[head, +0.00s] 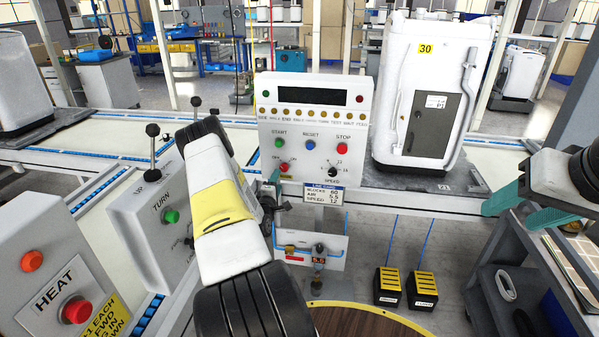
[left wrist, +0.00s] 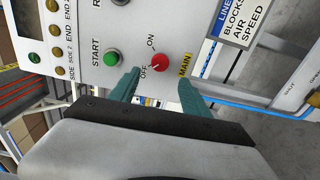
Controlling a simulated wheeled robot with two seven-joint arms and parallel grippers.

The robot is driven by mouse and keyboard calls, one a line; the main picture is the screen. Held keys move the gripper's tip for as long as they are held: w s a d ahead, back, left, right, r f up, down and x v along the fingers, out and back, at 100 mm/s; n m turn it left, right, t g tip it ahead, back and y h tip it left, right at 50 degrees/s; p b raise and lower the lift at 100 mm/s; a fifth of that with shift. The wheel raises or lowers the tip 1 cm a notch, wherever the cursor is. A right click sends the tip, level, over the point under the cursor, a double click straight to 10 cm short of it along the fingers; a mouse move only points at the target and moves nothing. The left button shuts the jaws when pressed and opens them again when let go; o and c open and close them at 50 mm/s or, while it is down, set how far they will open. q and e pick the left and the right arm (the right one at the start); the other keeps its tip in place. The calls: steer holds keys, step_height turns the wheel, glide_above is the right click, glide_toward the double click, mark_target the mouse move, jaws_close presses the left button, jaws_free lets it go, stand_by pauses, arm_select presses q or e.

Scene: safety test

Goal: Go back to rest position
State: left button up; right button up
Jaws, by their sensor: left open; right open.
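The control panel (head: 312,135) stands upright in the middle of the head view. My left arm reaches up to it, and my left gripper (head: 277,182) is at its lower left, partly hidden by the arm. In the left wrist view the teal fingers (left wrist: 160,84) are open, one on each side of the red main switch (left wrist: 160,62). Whether they touch it I cannot tell. The switch also shows in the head view (head: 284,167). My right gripper (head: 527,209) is open and empty at the right edge, beside a grey cart.
A TURN lever box (head: 150,222) and a HEAT box (head: 68,300) with red buttons stand at the left, close to my left arm. A white container (head: 432,90) stands on a tray right of the panel. The grey cart (head: 490,285) is at lower right.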

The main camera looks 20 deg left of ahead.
stand_by(0.3)
arm_select(q)
steer(key=w+d+r+m+g+h, duration=0.1)
steer(key=w+d+r+m, duration=0.1)
steer(key=d+r+m, duration=0.35)
steer(key=w+d+r+m+g+h, duration=0.2)
steer(key=w+r, duration=0.1)
steer(key=r, duration=0.6)
steer(key=s+d+r+m+g, duration=0.1)
steer(key=s+d+r+m, duration=0.1)
steer(key=s+d+r, duration=0.3)
steer(key=s+d+r+m+g, duration=0.1)
steer(key=s+d+r+m, duration=0.2)
steer(key=r, duration=0.4)
steer(key=s+d+r+m+g+h, duration=0.1)
steer(key=s+d, duration=0.4)
steer(key=s, duration=0.6)
steer(key=s+d+r+m+g+h, duration=0.1)
steer(key=s+d+r+m+g, duration=0.2)
steer(key=s, duration=0.8)
steer(key=s+d+r+m+g+h, duration=0.1)
steer(key=s+d+r+m, duration=0.3)
steer(key=s+d, duration=0.4)
steer(key=s+m+g, duration=0.1)
steer(key=s, duration=0.2)
steer(key=shift+s+d+r+h, duration=0.15)
steer(key=shift+s+d+h, duration=0.15)
steer(key=shift+s, duration=0.1)
